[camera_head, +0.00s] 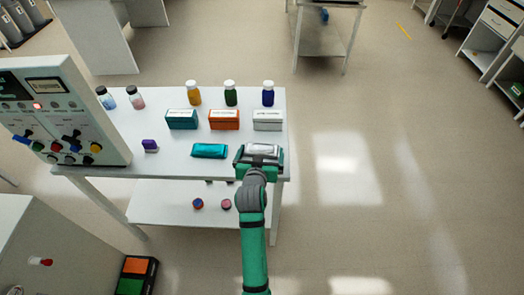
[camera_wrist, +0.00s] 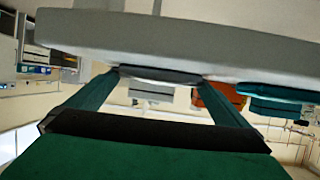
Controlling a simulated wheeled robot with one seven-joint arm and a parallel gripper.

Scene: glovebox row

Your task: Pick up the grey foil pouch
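The grey foil pouch (camera_head: 262,149) lies at the front right of the white table (camera_head: 180,160), and also shows in the wrist view (camera_wrist: 160,75) as a dark flat strip against the tabletop. The wrist view is upside down. My gripper (camera_head: 260,159) is at the pouch, coming from the table's front edge. Its green fingers (camera_wrist: 158,80) are spread wide, one at each end of the pouch. I cannot tell whether they touch it. The gripper hides part of the pouch in the head view.
A teal pouch (camera_head: 209,151) lies just left of my gripper. Teal (camera_head: 181,119), orange (camera_head: 224,120) and white (camera_head: 267,120) boxes stand behind, with bottles (camera_head: 231,93) farther back. A control panel (camera_head: 62,115) stands at left. The floor at right is clear.

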